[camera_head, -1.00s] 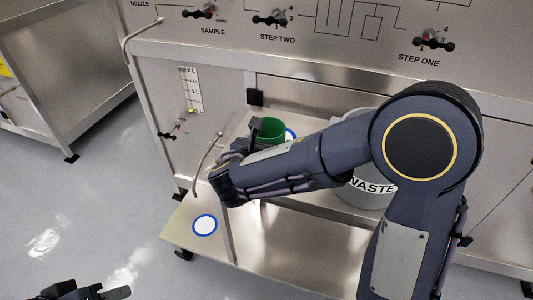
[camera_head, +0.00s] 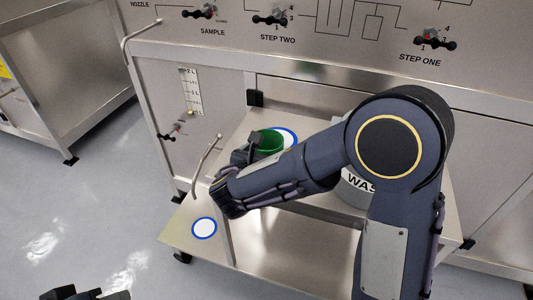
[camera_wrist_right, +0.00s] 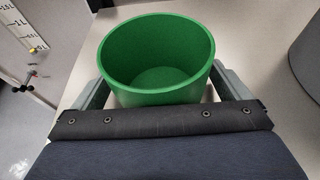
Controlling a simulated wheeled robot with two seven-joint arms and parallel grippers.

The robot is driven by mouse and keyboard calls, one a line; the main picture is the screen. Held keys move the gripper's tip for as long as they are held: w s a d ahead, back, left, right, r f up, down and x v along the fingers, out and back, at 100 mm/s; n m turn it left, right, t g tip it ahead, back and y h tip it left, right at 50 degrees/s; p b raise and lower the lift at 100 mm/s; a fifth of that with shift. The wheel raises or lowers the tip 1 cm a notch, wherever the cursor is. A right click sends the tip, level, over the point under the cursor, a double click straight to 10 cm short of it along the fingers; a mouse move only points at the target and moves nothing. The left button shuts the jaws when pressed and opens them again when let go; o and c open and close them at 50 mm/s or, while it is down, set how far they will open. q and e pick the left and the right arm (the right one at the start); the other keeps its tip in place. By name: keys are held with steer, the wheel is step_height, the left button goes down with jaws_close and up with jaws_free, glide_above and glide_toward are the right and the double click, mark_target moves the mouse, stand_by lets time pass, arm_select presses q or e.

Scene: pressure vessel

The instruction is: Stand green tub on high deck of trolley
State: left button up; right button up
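The green tub (camera_head: 269,143) is upright over the high deck (camera_head: 236,137) of the trolley, in front of and overlapping a blue-and-white ring mark (camera_head: 287,136). My right gripper (camera_head: 256,145) has its fingers on either side of the tub; in the right wrist view the tub (camera_wrist_right: 155,62) sits between both fingers (camera_wrist_right: 160,88), its inside empty. Its base is hidden, so I cannot tell whether it touches the deck. My left gripper (camera_head: 88,295) is only partly in view at the bottom left edge; its opening does not show.
A grey waste bin (camera_head: 356,187) stands on the trolley, partly behind my right arm. The low deck (camera_head: 182,238) carries another blue ring mark (camera_head: 204,228). A trolley handle (camera_head: 207,160) rises at the left. The panelled bench (camera_head: 330,75) stands behind.

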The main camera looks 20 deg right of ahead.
steer(key=shift+r+p, duration=0.35)
steer(key=p+v, duration=0.1)
steer(key=v, duration=1.1)
steer(key=shift+f, duration=0.15)
